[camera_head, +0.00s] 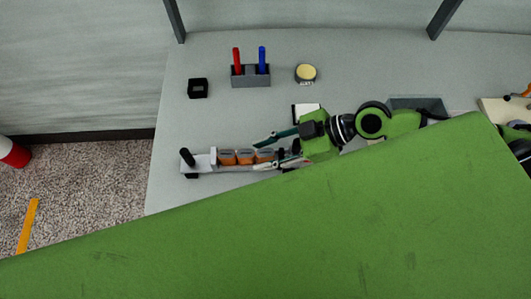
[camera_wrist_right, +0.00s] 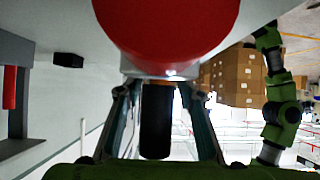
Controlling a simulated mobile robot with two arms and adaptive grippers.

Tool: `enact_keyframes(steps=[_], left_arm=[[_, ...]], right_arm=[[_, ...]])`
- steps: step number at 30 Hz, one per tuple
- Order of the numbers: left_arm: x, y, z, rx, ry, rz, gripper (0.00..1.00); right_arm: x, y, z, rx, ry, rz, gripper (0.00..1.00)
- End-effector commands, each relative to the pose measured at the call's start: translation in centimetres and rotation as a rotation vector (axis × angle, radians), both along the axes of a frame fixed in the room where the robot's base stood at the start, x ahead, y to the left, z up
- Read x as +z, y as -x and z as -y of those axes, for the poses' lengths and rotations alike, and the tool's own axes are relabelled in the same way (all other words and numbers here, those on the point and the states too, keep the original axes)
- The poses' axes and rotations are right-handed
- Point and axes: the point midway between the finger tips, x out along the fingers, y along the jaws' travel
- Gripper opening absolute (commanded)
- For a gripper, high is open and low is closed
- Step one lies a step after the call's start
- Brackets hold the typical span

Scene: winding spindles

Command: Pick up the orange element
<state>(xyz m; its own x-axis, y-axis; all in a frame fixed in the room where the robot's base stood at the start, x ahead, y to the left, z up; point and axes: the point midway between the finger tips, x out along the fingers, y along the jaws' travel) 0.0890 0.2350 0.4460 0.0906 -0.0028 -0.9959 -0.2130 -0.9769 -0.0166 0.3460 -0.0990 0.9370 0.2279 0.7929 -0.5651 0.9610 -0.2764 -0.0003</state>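Several orange elements (camera_head: 245,157) with greyish tops sit in a row on a pale rail holder (camera_head: 202,163) near the table's front left. My right gripper (camera_head: 255,156) reaches in from the right with its two fingers spread, one on each side of the rightmost orange element. I cannot tell whether they touch it. In the right wrist view, the fingers (camera_wrist_right: 158,88) are apart, with a dark cylinder (camera_wrist_right: 156,122) showing between them. A large red round shape (camera_wrist_right: 168,25) fills the top, close to the camera; I cannot tell which part it is. My left gripper does not show.
Behind the rail, a grey holder (camera_head: 250,82) carries a red (camera_head: 236,60) and a blue (camera_head: 262,59) spindle. A small black box (camera_head: 197,88) and a yellow-topped round item (camera_head: 306,72) stand nearby. A large green surface, likely mine, covers the lower view.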

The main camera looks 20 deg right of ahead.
Motion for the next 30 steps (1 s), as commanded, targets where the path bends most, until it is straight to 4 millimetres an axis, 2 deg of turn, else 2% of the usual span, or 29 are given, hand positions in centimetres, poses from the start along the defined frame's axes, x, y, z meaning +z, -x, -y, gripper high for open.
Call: enact_keyframes(steps=[1,3,4,14,19,25,30], left_arm=[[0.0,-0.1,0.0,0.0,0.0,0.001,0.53],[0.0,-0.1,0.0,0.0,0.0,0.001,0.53],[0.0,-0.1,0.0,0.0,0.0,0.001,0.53],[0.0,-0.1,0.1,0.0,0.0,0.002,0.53],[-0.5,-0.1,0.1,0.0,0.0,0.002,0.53],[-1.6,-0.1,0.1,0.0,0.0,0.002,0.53],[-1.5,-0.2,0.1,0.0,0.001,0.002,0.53]], right_arm=[[0.0,0.0,0.0,0.0,0.0,0.0,0.19],[0.0,0.0,0.0,0.0,0.0,0.0,0.01],[0.0,0.0,0.0,0.0,0.0,0.0,0.0],[0.1,0.0,0.0,0.001,-0.001,0.001,0.0],[0.8,-0.1,0.0,0.001,0.0,0.003,0.0],[3.2,0.0,0.0,0.004,0.002,0.007,0.0],[5.7,2.1,-0.8,0.005,0.001,0.004,0.0]])
